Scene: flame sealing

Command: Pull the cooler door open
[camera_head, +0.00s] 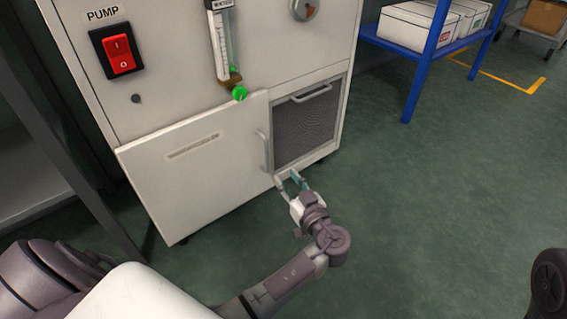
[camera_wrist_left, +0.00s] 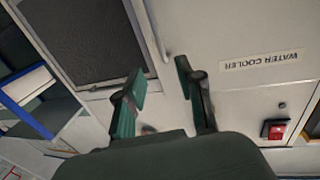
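The cooler door (camera_head: 190,175) is a pale panel low on the cabinet front and looks closed. Its label reads WATER COOLER (camera_wrist_left: 262,61) in the left wrist view, where it appears upside down. A slim vertical handle (camera_head: 264,150) sits near the door's right edge; it also shows in the left wrist view (camera_wrist_left: 157,32). My left gripper (camera_head: 287,179) is open and empty, just below and to the right of the handle in the head view. In the left wrist view its fingers (camera_wrist_left: 160,82) are spread, with the handle beyond the gap between them. My right gripper is out of view.
A dark mesh grille panel (camera_head: 305,128) with its own handle is right of the door. Above are a red PUMP switch (camera_head: 120,54), a flow tube with a green knob (camera_head: 239,93), and a gauge. A blue shelf (camera_head: 423,62) stands right; the green floor in front is clear.

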